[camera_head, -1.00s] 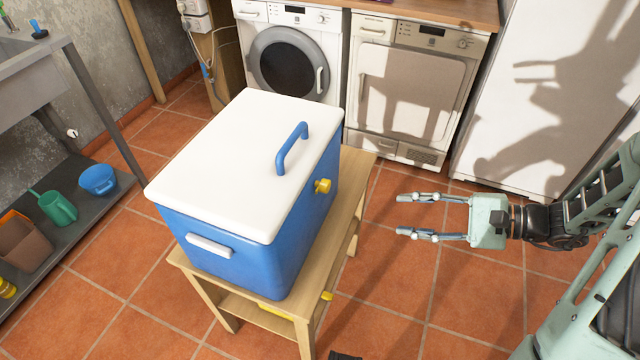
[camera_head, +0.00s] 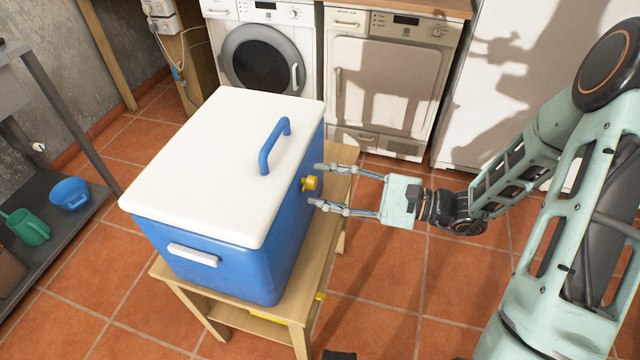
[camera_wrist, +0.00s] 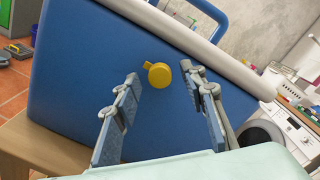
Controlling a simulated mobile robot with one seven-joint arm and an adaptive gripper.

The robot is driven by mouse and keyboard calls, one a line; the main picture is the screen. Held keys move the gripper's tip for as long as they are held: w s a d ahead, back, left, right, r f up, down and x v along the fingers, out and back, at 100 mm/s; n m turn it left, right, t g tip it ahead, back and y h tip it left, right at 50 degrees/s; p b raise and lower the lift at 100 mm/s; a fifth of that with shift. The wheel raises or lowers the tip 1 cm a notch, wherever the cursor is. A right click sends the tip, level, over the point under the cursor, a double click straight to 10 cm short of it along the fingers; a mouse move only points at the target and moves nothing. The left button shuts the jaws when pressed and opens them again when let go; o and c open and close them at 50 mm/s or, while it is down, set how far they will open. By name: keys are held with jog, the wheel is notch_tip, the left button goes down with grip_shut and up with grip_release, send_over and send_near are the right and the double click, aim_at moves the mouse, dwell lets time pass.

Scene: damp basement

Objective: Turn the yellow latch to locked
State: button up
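The yellow latch (camera_head: 310,183) sits on the right side wall of a blue cooler (camera_head: 222,255) with a white lid (camera_head: 215,150) and a blue lid handle (camera_head: 273,147). The lid lies closed. In the wrist view the latch (camera_wrist: 158,75) is a round knob with a small tab pointing to the left. My gripper (camera_head: 317,185) is open, its two fingers on either side of the latch. In the wrist view my gripper (camera_wrist: 168,80) has the latch between its fingertips with gaps on both sides. I cannot tell whether a finger touches the cooler wall.
The cooler stands on a wooden table (camera_head: 325,265). A washing machine (camera_head: 262,60) and a dryer (camera_head: 390,75) stand behind it. A metal shelf (camera_head: 60,225) with a blue bowl (camera_head: 70,194) and a green watering can (camera_head: 28,228) is at the left. The tiled floor is open at front right.

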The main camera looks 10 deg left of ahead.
jog(key=shift+a, duration=0.65)
grip_shut()
